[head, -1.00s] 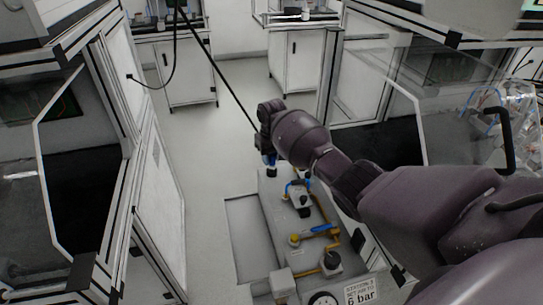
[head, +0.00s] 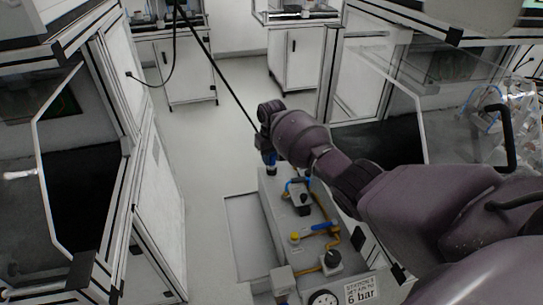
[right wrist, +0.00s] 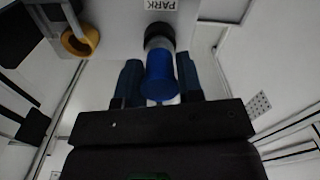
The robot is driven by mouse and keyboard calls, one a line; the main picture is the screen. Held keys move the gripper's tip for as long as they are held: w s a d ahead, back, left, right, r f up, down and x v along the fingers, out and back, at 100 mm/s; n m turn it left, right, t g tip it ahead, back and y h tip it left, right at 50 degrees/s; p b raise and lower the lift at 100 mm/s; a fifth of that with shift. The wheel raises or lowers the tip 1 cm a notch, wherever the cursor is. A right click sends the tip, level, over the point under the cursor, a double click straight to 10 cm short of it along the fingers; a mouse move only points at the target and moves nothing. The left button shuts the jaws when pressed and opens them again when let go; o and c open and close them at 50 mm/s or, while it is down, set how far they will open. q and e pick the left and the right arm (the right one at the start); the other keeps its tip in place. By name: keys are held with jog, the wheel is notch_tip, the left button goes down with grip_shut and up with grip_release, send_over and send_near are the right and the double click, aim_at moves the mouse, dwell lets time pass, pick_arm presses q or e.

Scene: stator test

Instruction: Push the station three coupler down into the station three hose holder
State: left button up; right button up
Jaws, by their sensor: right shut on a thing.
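The blue coupler (right wrist: 160,82) is between the two fingers of my right gripper (right wrist: 160,85) in the right wrist view, and the gripper is shut on it. In the head view the coupler (head: 270,157) shows under my right gripper (head: 268,150) at the far end of the panel. A dark round holder (right wrist: 159,31) with a grey collar lies at the coupler's end, below a PARK label (right wrist: 160,4). The holder (head: 271,171) is partly seen in the head view. I cannot tell how deep the coupler sits. My left gripper is out of view.
The grey station panel (head: 274,205) carries a blue-handled valve (head: 322,228), yellow pipe, a gauge (head: 323,298) and a 6 bar sign (head: 361,292). A black hose (head: 220,72) runs from above to my right gripper. White cabinets stand on both sides, with open floor (head: 190,140) between.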

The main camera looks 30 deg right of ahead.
jog(key=shift+f, duration=0.1)
jog(key=o, duration=1)
jog(key=shift+o, duration=0.2)
notch_tip(320, 180, up, 4)
jog(key=shift+w+r+p, duration=0.1)
jog(key=shift+r+p, duration=0.15)
jog(key=shift+p, duration=0.45)
notch_tip(320, 180, up, 5)
jog(key=shift+r+p, duration=0.1)
jog(key=shift+p, duration=0.55)
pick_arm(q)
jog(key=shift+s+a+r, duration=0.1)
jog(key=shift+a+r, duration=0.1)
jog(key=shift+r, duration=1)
pick_arm(e)
jog(key=shift+r, duration=0.55)
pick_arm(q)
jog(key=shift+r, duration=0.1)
